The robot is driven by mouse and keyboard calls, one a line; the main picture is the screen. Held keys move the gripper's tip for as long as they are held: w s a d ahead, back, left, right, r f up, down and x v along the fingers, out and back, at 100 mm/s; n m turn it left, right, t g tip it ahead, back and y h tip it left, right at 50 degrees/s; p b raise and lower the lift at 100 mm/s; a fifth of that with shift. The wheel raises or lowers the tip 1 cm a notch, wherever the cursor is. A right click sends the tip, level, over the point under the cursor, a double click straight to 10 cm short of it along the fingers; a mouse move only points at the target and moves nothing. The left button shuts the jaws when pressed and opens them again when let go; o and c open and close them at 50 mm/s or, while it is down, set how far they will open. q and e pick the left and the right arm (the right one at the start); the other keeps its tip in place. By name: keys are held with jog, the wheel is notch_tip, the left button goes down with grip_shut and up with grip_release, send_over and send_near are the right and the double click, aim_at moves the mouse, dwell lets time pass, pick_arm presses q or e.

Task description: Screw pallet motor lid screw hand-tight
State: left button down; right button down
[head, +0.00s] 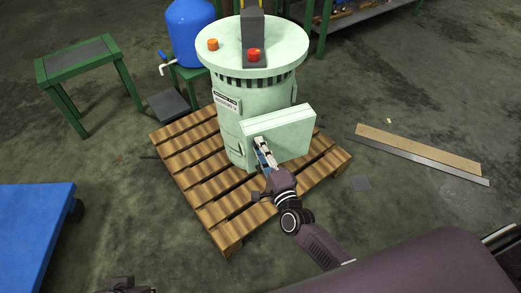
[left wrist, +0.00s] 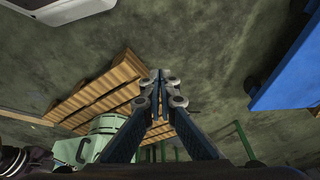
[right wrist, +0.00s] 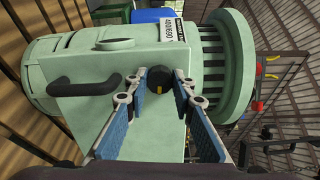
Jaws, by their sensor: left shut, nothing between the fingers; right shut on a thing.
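The pale green motor (head: 240,110) stands upright on the wooden pallet (head: 200,195). Its box-shaped lid (head: 290,132) faces my right arm. In the right wrist view, a dark round screw knob (right wrist: 160,80) sits on the lid face (right wrist: 145,135). My right gripper (right wrist: 163,86) is shut on this screw, with one fingertip on each side. In the head view, the right gripper (head: 262,150) is at the lid's left part, and the screw is hidden there. My left gripper (left wrist: 160,82) is shut and empty, pointing over the floor near the pallet.
Green tables (head: 75,60), a blue tank (head: 190,30) and a blue cart (head: 35,225) stand around the pallet. A board and metal strip (head: 420,155) lie on the floor at right.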

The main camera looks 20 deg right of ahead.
jog(key=shift+m, duration=0.5)
pick_arm(q)
jog(key=shift+w+d+f+t, duration=0.1)
jog(key=shift+w+d+t, duration=0.1)
jog(key=shift+w, duration=0.25)
jog(key=shift+w+d+t, duration=0.1)
jog(key=shift+w+t, duration=0.1)
jog(key=shift+w, duration=0.25)
pick_arm(e)
jog(key=shift+m, duration=0.5)
jog(key=c, duration=1.6)
grip_release()
pick_arm(q)
jog(key=shift+w, duration=0.1)
pick_arm(e)
jog(key=s, duration=0.8)
jog(key=s+d, duration=0.1)
jog(key=s, duration=0.3)
jog(key=shift+a, duration=0.1)
